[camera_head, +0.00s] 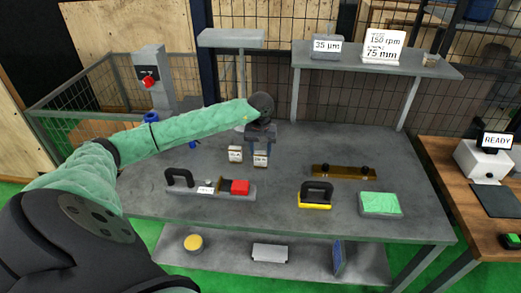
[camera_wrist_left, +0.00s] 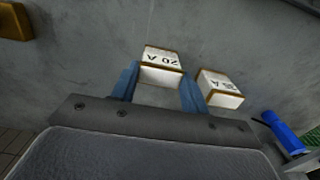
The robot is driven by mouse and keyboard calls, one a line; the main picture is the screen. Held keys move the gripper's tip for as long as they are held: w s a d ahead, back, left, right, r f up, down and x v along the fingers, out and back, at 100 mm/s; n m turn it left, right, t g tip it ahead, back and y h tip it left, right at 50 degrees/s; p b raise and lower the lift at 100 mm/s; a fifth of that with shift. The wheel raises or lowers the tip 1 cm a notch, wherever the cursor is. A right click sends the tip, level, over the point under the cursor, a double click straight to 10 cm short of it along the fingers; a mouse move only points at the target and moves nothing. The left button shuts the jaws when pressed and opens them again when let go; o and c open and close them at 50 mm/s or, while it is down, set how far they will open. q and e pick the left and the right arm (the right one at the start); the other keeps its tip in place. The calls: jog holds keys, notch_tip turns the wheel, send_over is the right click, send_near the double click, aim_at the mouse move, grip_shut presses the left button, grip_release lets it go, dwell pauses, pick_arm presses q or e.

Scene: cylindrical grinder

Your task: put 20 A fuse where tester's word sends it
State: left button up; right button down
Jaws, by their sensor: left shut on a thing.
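The 20 A fuse (camera_wrist_left: 162,58), a white block with brown edges, is between the blue fingertips of my left gripper (camera_wrist_left: 157,88) in the left wrist view. The gripper is shut on it. In the head view, this fuse (camera_head: 260,160) shows just below my left gripper (camera_head: 261,146); I cannot tell whether it touches the table. A second, similar fuse (camera_head: 235,154) stands beside it; its label (camera_wrist_left: 218,84) is hard to read. The tester (camera_head: 484,161), a white box on the right bench, has a screen (camera_head: 496,141) reading READY. My right gripper is not in view.
The grey table (camera_head: 300,160) carries a handled fixture with a red block (camera_head: 240,187), a yellow-and-black handled piece (camera_head: 316,194), a brass bar (camera_head: 344,171) and a green-topped block (camera_head: 380,203). A raised shelf (camera_head: 440,69) stands behind. The table's middle is fairly clear.

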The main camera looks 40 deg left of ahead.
pick_arm(q)
jog(key=shift+f, duration=0.1)
jog(key=o, duration=1.1)
